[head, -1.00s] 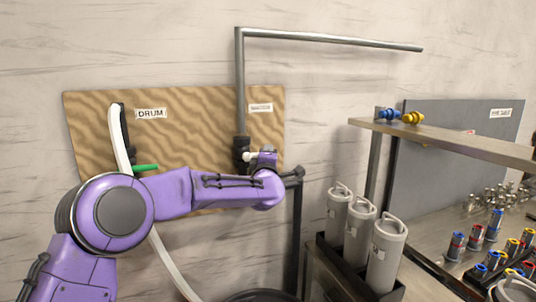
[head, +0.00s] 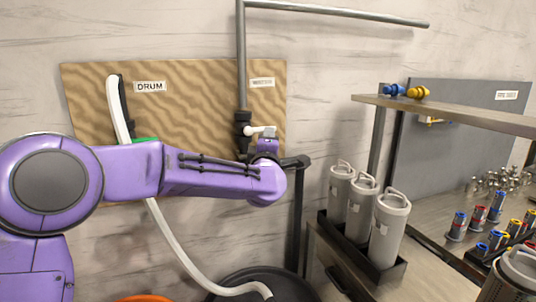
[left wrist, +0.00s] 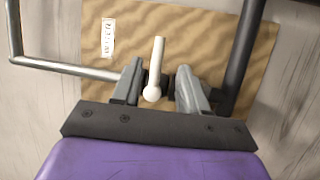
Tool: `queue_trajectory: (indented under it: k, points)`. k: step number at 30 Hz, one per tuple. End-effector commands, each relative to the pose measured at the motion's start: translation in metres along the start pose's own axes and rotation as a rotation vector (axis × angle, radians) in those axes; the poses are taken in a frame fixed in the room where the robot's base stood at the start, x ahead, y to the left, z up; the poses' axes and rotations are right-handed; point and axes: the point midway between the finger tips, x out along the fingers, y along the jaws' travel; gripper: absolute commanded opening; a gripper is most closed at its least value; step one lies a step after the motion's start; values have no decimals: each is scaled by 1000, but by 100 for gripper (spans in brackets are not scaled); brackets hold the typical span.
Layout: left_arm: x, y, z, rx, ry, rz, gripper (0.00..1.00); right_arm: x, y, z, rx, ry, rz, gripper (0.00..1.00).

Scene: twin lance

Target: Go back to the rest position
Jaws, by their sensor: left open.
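My left gripper (left wrist: 159,67) is open; in the left wrist view its two grey fingers stand apart on either side of a white lever (left wrist: 154,80), apparently not touching it. In the head view my purple left arm reaches in from the left, and the dark gripper body (head: 292,162) is just below and in front of the white lever (head: 262,131) on the dark valve (head: 243,124) of the grey pipe (head: 241,60). The fingers are mostly hidden there. My right gripper is in neither view.
A wooden board labelled DRUM (head: 180,105) backs the pipe. A white hose (head: 180,250) runs down to a black drum (head: 240,285). An orange rim (head: 145,298) shows at the bottom. Grey canisters (head: 388,230) stand in a rack, beside a metal shelf (head: 460,117) on the right.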

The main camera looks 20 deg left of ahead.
Motion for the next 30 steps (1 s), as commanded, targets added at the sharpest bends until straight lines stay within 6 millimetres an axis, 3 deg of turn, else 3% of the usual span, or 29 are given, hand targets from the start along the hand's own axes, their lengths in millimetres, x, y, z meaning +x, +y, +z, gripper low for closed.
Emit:
queue_trajectory:
  k: [3,6,20,30]
  points:
    - [-19,-2,0,-1,-1,1,43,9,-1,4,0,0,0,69]
    - [-26,-1,0,-1,1,0,43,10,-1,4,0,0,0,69]
    - [-27,1,0,0,0,0,43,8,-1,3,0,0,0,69]
    - [-15,64,-6,0,0,0,43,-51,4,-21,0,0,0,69]
